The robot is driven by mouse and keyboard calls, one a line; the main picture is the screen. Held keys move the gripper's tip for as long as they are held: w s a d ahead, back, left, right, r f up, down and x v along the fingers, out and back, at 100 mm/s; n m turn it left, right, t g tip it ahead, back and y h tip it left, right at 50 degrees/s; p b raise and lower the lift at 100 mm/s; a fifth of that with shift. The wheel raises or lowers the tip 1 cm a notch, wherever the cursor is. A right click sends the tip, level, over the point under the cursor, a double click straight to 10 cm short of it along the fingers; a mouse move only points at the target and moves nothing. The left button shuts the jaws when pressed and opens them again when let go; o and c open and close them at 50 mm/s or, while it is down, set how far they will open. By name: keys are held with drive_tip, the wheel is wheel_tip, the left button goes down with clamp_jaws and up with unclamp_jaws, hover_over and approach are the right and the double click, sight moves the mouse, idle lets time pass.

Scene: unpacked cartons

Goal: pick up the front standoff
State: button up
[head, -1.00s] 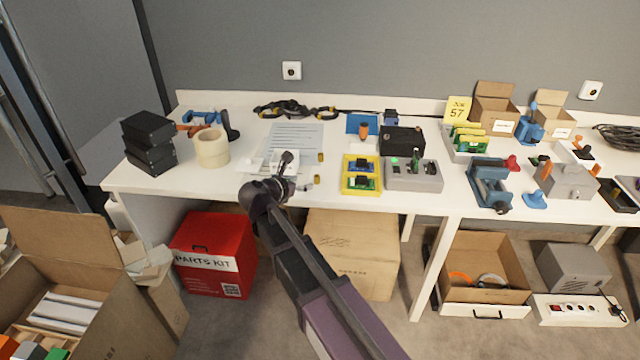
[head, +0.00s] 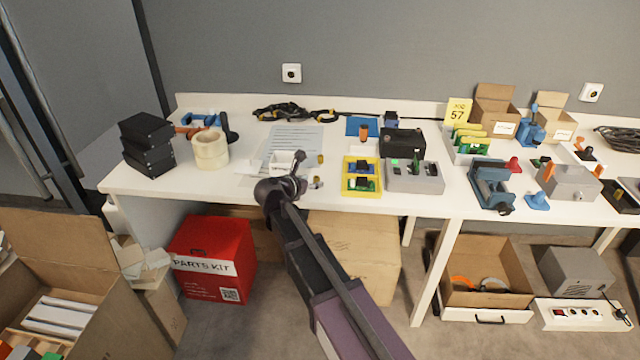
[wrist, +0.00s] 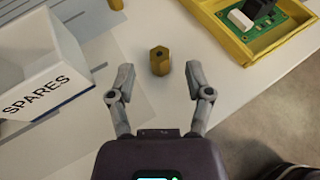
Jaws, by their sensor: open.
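The front standoff (wrist: 159,61) is a small brass hexagonal post with a dark hole in its top. It stands upright on the white table, and it also shows near the table's front edge in the head view (head: 317,181). My gripper (wrist: 158,78) is open and empty, with one finger to each side of the standoff in the wrist view. Neither finger appears to touch it; the height of the fingers above the table is hard to tell. A second brass standoff (head: 320,158) stands farther back, cut off by the top edge in the wrist view.
A white box marked SPARES (wrist: 35,75) stands left of my gripper. A yellow tray (head: 346,189) with green boards is to the right, beside a grey box (head: 415,182). A printed sheet (head: 297,137) lies behind. The table's front edge is close by.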

drive_tip(key=shift+b+x, duration=0.4)
drive_tip(key=shift+x, duration=1)
clamp_jaws()
